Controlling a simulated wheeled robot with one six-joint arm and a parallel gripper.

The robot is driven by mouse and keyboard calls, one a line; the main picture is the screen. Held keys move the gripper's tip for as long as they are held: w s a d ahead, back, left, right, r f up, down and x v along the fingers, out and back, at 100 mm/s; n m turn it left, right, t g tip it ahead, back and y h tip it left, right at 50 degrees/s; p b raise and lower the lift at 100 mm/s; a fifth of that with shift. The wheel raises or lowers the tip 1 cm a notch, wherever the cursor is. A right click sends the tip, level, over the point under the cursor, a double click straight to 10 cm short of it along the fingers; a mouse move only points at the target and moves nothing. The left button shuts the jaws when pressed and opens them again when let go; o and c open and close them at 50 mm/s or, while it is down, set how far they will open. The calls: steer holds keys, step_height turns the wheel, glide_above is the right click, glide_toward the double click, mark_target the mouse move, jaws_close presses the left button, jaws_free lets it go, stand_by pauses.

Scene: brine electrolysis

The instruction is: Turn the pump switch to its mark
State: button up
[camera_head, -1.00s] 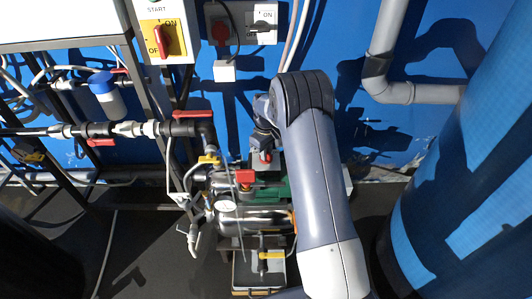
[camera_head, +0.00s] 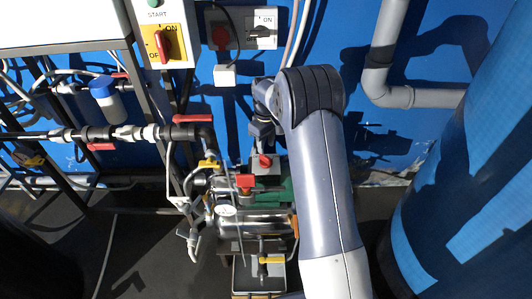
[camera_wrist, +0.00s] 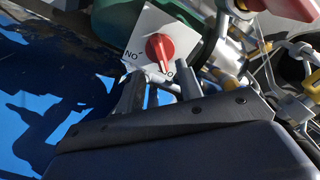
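The pump switch (camera_wrist: 160,47) is a red knob on a light plate (camera_wrist: 146,24). In the wrist view its lever points down, towards the lettering at the plate's lower right; other letters show at its left. In the head view the switch (camera_head: 265,160) sits low against the wall, behind the metal pump (camera_head: 250,222), and its lever looks tilted. My gripper (camera_wrist: 160,78) is open, with two grey fingers apart and nothing between them. Its fingertips are just short of the knob, near the lever's tip; I cannot tell whether they touch. In the head view my gripper (camera_head: 262,138) is just above the switch.
A yellow-red ON/OFF switch (camera_head: 163,42) hangs on the wall, with sockets (camera_head: 262,28) beside it. Pipes with a red-handled valve (camera_head: 192,118) run left. A grey pipe (camera_head: 376,75) and a large blue tank (camera_head: 475,190) stand right.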

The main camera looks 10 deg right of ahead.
mark_target(266, 157)
step_height(266, 157, up, 4)
steer(key=shift+f, duration=0.1)
stand_by(0.4)
step_height(266, 157, down, 11)
steer(key=shift+r, duration=0.1)
stand_by(0.4)
steer(key=shift+r, duration=0.1)
